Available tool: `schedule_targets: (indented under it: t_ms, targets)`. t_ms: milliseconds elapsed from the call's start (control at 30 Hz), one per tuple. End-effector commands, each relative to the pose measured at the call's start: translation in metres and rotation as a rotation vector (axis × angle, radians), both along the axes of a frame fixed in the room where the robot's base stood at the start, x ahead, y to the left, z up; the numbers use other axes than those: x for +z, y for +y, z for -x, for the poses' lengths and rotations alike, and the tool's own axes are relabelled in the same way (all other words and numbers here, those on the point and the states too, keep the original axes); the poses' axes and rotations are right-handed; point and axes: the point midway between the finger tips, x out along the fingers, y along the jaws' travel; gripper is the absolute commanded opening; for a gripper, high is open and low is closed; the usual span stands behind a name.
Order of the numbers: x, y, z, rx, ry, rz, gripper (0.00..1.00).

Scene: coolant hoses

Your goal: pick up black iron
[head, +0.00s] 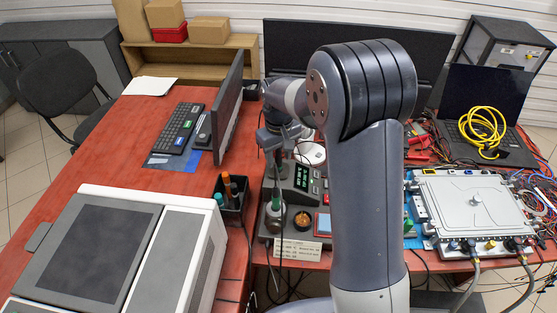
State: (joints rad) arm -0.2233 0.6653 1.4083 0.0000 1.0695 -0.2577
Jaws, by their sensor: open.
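My gripper (277,147) is in the head view left of my arm's large grey joint, above the soldering station (315,228), with its jaws open. The one on the left has a pale green collar (277,204). My arm hides the station's right side.
A black pen holder (232,198) stands left of the station. A monitor (229,108) and keyboard (181,128) are behind it. A large white instrument (160,245) fills the front left. A grey hose-connected plate (475,201) and laptop (485,105) lie right. Red table is clear at left.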

Motion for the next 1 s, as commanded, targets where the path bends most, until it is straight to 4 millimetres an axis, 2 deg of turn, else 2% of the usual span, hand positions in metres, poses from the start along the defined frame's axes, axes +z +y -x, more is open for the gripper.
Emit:
schedule_targets:
  t_ms: [300,833,1000]
  targets:
    - [-0.0067,0.0003,-0.0002,0.000,-0.002,-0.001,0.44]
    - [-0.0064,0.0004,-0.0003,0.000,-0.002,-0.001,0.00]
    - [-0.0063,0.0004,-0.0003,0.000,-0.002,-0.001,0.00]
